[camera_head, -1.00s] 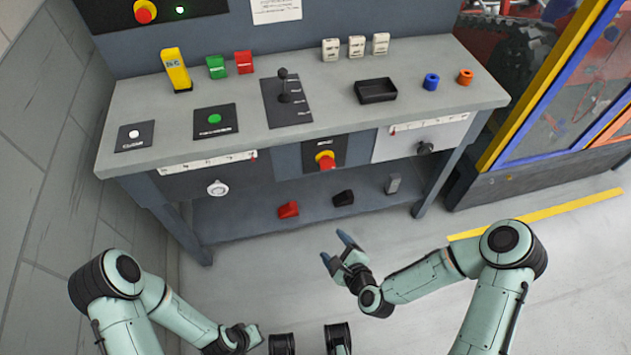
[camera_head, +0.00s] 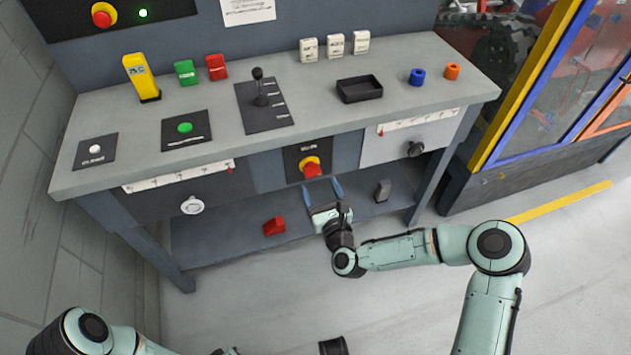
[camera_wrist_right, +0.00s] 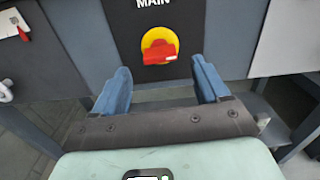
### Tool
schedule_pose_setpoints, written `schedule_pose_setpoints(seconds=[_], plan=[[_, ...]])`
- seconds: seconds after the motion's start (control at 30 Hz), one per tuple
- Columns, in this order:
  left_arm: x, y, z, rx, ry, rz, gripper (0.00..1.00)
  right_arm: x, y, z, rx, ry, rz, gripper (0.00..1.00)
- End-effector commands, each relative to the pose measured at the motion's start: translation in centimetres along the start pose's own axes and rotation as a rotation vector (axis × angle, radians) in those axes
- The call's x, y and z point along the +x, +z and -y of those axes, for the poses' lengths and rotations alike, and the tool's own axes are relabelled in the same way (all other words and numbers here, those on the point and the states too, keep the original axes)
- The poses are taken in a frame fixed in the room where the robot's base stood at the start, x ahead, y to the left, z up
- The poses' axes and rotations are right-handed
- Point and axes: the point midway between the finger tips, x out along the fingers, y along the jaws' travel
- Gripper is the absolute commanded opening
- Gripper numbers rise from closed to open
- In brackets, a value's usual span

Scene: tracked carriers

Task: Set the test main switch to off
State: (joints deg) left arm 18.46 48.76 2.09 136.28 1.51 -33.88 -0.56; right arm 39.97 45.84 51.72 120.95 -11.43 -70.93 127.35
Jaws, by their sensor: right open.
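The main switch (camera_head: 311,167) is a red handle on a yellow round disc, set on a dark panel in the front of the bench. In the right wrist view the switch (camera_wrist_right: 159,49) sits under the word MAIN, with its red handle lying roughly level. My right gripper (camera_head: 322,190) is open, with its blue fingers pointing up at the switch from just below and in front. In the right wrist view the fingers (camera_wrist_right: 161,88) are apart with nothing between them, and the switch shows beyond them. My left arm is at the bottom left; its gripper is mostly cut off by the frame edge.
The bench top (camera_head: 215,101) overhangs the panel. A white knob (camera_head: 193,205) is to the left and a black knob (camera_head: 415,149) to the right. A red block (camera_head: 273,226) and a grey block (camera_head: 382,190) lie on the lower shelf (camera_head: 225,229). A red button (camera_head: 102,15) is on the upper panel.

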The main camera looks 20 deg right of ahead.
Motion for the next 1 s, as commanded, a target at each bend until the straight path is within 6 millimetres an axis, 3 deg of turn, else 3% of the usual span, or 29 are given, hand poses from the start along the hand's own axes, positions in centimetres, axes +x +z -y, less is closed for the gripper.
schedule_pose_setpoints(seconds=[0.2, 0.6, 0.8, 1.0], plan=[[0.9, -0.7, 0.4, -0.004, -0.005, -0.019, 0.0, 2.9, -0.1, 0.0, 0.0, -0.001, 0.0, 0.74], [1.0, -0.7, 0.5, -0.005, -0.007, -0.022, 0.0, 3.7, -0.1, 0.0, 0.0, 0.0, -0.002, 0.74], [1.0, -0.7, 0.5, -0.005, -0.007, -0.021, 0.0, 3.7, -0.1, 0.0, 0.0, 0.001, -0.002, 0.18], [0.9, -0.7, 0.5, -0.005, -0.007, -0.021, 0.0, 3.7, -0.1, 0.0, -0.008, 0.001, -0.002, 0.18]])
